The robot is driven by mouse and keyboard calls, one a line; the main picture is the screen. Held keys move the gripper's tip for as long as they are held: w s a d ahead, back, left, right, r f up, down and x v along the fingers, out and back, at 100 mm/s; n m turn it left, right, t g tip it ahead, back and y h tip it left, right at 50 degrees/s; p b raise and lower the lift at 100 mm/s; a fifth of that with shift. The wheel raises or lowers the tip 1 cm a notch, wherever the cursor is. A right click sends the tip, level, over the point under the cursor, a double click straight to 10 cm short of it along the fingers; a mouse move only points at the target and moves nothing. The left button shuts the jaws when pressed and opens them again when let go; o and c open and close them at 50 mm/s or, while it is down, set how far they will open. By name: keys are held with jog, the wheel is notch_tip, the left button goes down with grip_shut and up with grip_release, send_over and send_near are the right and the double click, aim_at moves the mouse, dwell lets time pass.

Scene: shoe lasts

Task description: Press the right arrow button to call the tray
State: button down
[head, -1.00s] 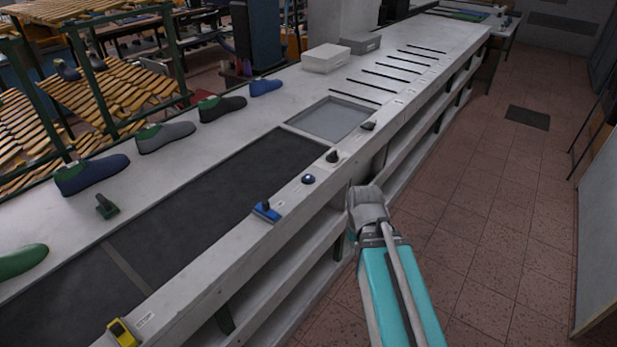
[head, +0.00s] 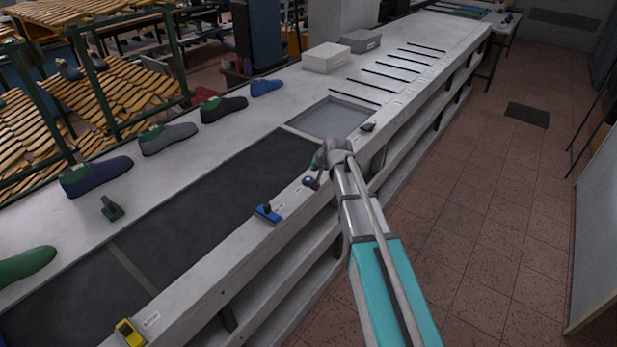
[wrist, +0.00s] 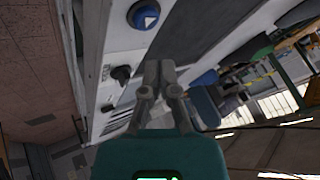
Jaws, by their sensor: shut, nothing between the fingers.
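A round blue button (head: 308,182) sits on the white front ledge of the bench. In the wrist view the blue button (wrist: 144,14) carries a white triangular arrow and lies just beyond my fingertips. My gripper (head: 318,172) is over the ledge beside the button, with its fingers pointing down. In the wrist view my gripper (wrist: 158,65) has its fingers together and empty. A gap shows between the fingertips and the button there; I cannot tell its height. I see no tray that is clearly the called one.
A black knob (wrist: 122,73) is close to my fingers; another knob (head: 368,127) stands farther along. A blue switch box (head: 267,213) and a yellow stop box (head: 129,332) are on the ledge. The dark belt (head: 200,210) is bare; several shoes line its far side.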

notch_tip(320, 180, up, 2)
jog(key=m+t, duration=0.1)
send_over(309, 180)
jog(key=shift+w+a+r, duration=0.1)
jog(key=shift+w+r, duration=0.05)
jog(key=shift+r, duration=0.1)
jog(key=shift+f, duration=0.2)
notch_tip(309, 180, down, 8)
jog(key=b, duration=0.8)
jog(key=shift+f, duration=0.25)
